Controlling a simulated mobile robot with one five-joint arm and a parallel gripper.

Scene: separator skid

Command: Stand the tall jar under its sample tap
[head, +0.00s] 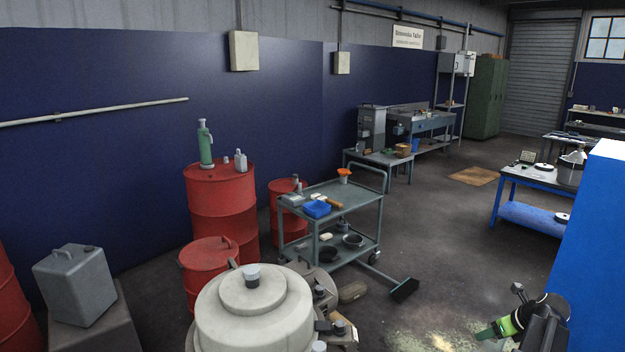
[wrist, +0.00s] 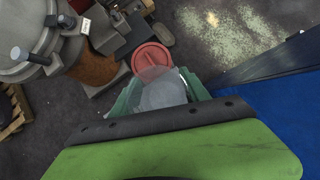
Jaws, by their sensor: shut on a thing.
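My gripper (wrist: 160,92) is shut on a clear, see-through jar (wrist: 160,95), which sits between its two green fingers in the wrist view. In the head view my gripper (head: 490,332) is at the lower right, over the floor, and I cannot make out the jar there. The pale separator vessel (head: 255,318) stands at the bottom centre of the head view. It also shows at the upper left of the wrist view (wrist: 40,30), apart from the jar. Dark fittings (head: 338,327) stick out from its right side; I cannot tell which is the jar's sample tap.
A red round lid or pail (wrist: 151,58) lies beyond the jar. Pale granules (wrist: 220,35) are scattered on the floor. A blue cabinet (head: 597,260) stands close on the right.

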